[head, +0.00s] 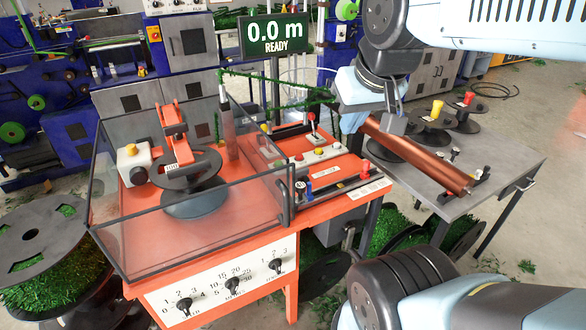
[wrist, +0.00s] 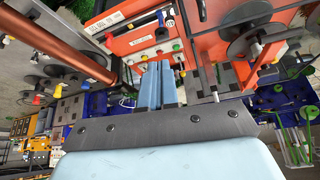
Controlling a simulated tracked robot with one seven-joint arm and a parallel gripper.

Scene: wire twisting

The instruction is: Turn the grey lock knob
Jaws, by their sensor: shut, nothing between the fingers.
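My gripper (head: 350,124) is shut and empty, above the right part of the orange machine, beside the copper rod. Its pale blue fingers (wrist: 158,72) lie together in the wrist view and point toward the orange control panel (wrist: 140,42). I cannot surely make out the grey lock knob in either view. A small pale-topped knob (head: 455,154) stands near the right end of the copper rod (head: 420,155); whether it is the lock knob I cannot tell. Black dials (head: 232,284) sit on the machine's front.
The clear guard (head: 150,232) encloses a dark spool (head: 195,202). A red-topped lever (head: 311,118) and coloured buttons are near my gripper. More spools (head: 467,121) stand on the grey side table. The display (head: 274,35) reads 0.0 m, READY. Green wire crosses behind.

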